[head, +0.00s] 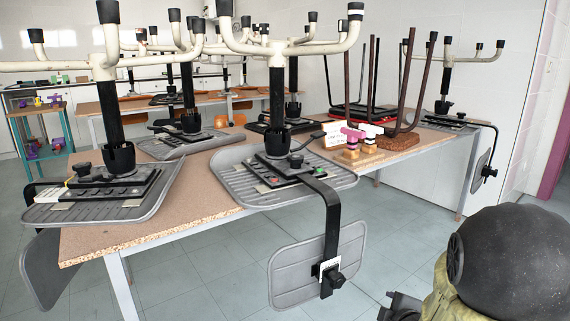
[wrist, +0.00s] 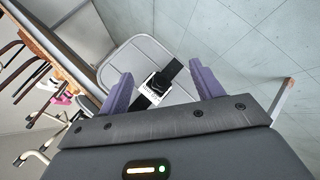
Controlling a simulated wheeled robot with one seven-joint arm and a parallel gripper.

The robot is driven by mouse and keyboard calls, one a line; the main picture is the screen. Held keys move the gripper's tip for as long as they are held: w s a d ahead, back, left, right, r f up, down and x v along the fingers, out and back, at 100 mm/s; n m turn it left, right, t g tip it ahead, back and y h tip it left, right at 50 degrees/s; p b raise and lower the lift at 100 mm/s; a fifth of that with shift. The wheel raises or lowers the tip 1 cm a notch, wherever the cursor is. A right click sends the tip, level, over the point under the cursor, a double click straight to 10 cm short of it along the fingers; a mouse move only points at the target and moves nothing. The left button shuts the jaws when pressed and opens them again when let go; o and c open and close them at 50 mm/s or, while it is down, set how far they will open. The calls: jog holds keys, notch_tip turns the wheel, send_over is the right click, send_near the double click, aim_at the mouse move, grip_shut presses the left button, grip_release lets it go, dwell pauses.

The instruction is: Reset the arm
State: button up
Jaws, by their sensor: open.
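My gripper (wrist: 162,82) is open in the wrist view, its two purple fingers spread wide apart with nothing held between them. Beyond the fingers is the grey backrest (wrist: 140,55) of an upturned chair, with a black strap and a white label. This backrest also hangs below the table's front edge in the head view (head: 290,280). A rounded dark part of my arm (head: 515,262) fills the lower right corner of the head view. My fingertips cannot be made out there.
Upturned grey chairs (head: 230,178) with cream legs stand on a brown table (head: 190,225). A wooden block with a pink toy hammer (head: 352,137) sits among them. A teal shelf (head: 38,110) stands at the back left.

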jog(key=s+a+r+m+g+p, duration=0.4)
jog(key=s+m, duration=0.3)
jog(key=s+a+r+m+g+p, duration=0.4)
jog(key=s+a+m+p, duration=0.1)
jog(key=s+m, duration=0.25)
jog(key=w+p+v, duration=0.2)
jog(key=p+v, duration=1)
jog(key=w+r+p+v, duration=0.1)
jog(key=w+p+v, duration=0.2)
jog(key=p+v, duration=0.8)
jog(key=w+r+p+v, duration=0.1)
jog(key=w+p+v, duration=0.2)
jog(key=p+v, duration=0.9)
jog(key=shift+d+r+n+p, duration=0.25)
jog(key=shift+n+p, duration=0.2)
jog(key=shift+p, duration=0.15)
